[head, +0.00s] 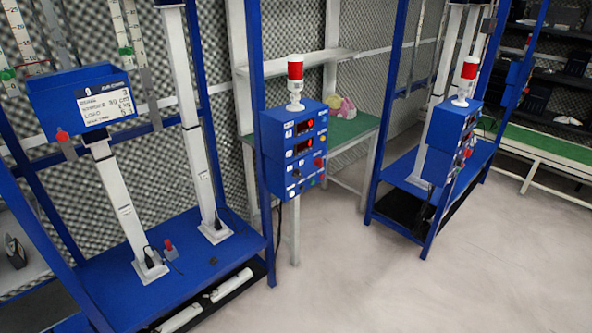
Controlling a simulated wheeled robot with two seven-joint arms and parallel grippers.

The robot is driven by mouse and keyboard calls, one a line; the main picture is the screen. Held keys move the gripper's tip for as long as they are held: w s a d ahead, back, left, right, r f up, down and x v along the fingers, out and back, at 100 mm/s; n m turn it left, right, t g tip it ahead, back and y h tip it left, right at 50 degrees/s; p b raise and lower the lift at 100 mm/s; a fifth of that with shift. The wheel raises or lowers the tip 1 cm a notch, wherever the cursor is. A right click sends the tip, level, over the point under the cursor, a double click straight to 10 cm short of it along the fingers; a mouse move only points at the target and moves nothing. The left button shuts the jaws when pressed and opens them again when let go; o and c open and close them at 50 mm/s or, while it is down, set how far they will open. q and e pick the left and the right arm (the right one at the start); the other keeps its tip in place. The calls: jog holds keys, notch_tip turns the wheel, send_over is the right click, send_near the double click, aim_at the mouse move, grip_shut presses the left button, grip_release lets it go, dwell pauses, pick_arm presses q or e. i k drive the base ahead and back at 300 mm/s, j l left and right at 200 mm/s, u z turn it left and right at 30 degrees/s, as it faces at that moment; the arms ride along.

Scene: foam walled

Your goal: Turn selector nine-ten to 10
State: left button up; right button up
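A blue control box (279,165) with a red beacon (295,80) on top is fixed to a blue frame post near the middle of the head view. Its front carries red lit displays (304,127), a red knob (318,162) and several small buttons or switches. A second, similar blue box (441,128) with a red beacon (467,73) stands farther right, seen at an angle. The labels are too small to read, so I cannot tell which control is selector nine-ten or where it points. Neither of my grippers is in view.
A blue rig (190,265) with white columns fills the left, carrying a blue sign box (60,97). A green-topped bench (350,128) stands behind the middle box. Another blue frame (405,200) stands at right. The pale floor (400,290) in front is clear.

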aim_at(296, 173)
jog(key=i, duration=0.35)
jog(key=i+l+u, duration=0.1)
jog(key=l, duration=0.25)
jog(key=i+l+u, duration=0.1)
jog(key=i+l, duration=0.3)
jog(key=l, duration=0.35)
jog(key=i+l+u, duration=0.15)
jog(key=l, duration=0.2)
jog(key=i+l+u, duration=0.1)
jog(key=l, duration=0.3)
jog(key=i+l+u, duration=0.1)
jog(key=l, duration=0.3)
jog(key=i+l+u, duration=0.1)
jog(key=l, duration=0.3)
